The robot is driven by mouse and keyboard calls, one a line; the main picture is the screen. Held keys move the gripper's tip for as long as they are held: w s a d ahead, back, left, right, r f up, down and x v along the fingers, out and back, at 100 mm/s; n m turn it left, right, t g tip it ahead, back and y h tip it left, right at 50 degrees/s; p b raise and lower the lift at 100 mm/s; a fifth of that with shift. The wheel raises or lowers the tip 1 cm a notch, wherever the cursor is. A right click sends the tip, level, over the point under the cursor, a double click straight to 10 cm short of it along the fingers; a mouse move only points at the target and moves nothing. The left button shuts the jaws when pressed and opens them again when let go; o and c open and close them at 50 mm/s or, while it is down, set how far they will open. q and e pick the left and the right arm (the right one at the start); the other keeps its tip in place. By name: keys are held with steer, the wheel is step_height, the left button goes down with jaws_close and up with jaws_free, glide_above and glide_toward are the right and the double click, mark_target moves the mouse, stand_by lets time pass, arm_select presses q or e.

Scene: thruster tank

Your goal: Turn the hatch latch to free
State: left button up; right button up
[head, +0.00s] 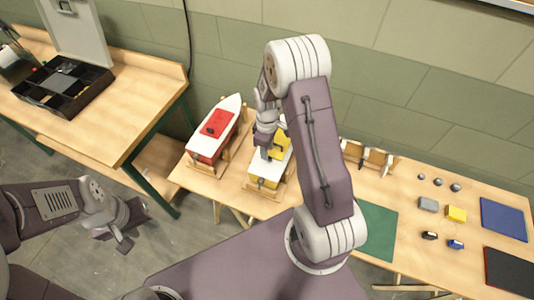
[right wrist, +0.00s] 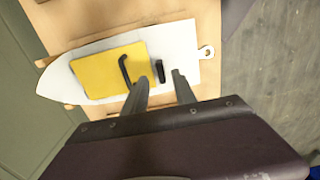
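A white boat with a yellow hatch (head: 270,172) rests in a wooden stand on the bench. In the right wrist view the yellow hatch (right wrist: 100,70) carries a bent black handle (right wrist: 126,72). A small black latch (right wrist: 160,71) sits on the white deck just beside the hatch's edge, lying roughly along that edge. My right gripper (right wrist: 160,77) is open above the boat, its fingertips on either side of the latch's near end in the picture; contact cannot be told. In the head view my right gripper (head: 266,150) partly hides this boat. My left gripper (head: 130,226) looks open and empty, above the floor.
A boat with a red hatch (head: 215,124) stands just left. To the right are a green mat (head: 378,230), wooden parts (head: 368,157), small blocks (head: 456,213), a blue mat (head: 503,219) and a black tray (head: 510,271). A side table holds an open black case (head: 62,87).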

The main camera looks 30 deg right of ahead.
step_height(320, 180, up, 6)
steer(key=shift+b, duration=0.3)
